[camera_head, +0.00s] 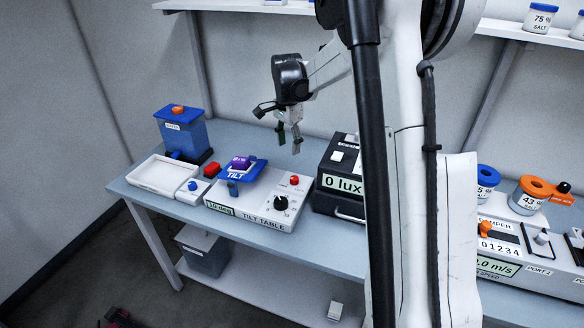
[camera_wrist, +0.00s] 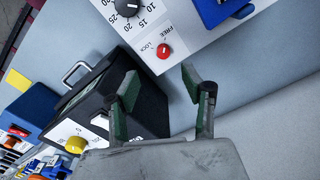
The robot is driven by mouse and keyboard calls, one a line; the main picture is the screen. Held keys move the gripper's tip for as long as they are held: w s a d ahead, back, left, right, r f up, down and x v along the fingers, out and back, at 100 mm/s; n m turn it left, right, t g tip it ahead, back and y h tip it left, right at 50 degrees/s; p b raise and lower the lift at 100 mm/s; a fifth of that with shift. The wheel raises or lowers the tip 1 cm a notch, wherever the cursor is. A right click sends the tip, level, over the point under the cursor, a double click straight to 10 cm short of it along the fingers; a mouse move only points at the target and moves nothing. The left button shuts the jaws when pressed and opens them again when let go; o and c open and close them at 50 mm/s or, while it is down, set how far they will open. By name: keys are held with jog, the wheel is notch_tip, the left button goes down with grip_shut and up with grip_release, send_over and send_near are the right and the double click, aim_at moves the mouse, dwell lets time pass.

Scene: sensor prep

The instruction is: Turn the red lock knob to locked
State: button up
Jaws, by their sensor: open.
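The red lock knob (camera_wrist: 163,51) sits on the white tilt table unit between printed FREE and LOCK labels; its pointer direction is too small to tell. In the head view the red knob (camera_head: 294,180) is at the back right of the tilt table's panel (camera_head: 250,212), behind the black dial (camera_head: 281,203). My gripper (camera_head: 289,145) hangs above the bench behind and above the knob, apart from it. In the wrist view my gripper (camera_wrist: 158,82) has its two green-padded fingers spread with nothing between them, and the knob lies beyond the fingertips.
A black box with a 0 lux display (camera_head: 342,184) stands right of the tilt table. A blue tilting platform (camera_head: 243,171) carries a purple block (camera_head: 240,162). A white tray (camera_head: 162,174) and blue dispenser (camera_head: 183,135) are at left. Bench space behind the tilt table is clear.

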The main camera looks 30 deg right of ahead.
aim_at(294, 178)
jog(key=shift+m, duration=0.7)
jog(key=d+f+p, duration=0.1)
jog(key=f, duration=0.4)
jog(key=f+p, duration=0.1)
jog(key=f, duration=0.4)
jog(key=w+d+f+p, duration=0.1)
jog(key=f, duration=0.4)
jog(key=shift+d+f, duration=0.35)
jog(key=shift+f, duration=0.05)
jog(key=shift+c, duration=0.5)
grip_shut()
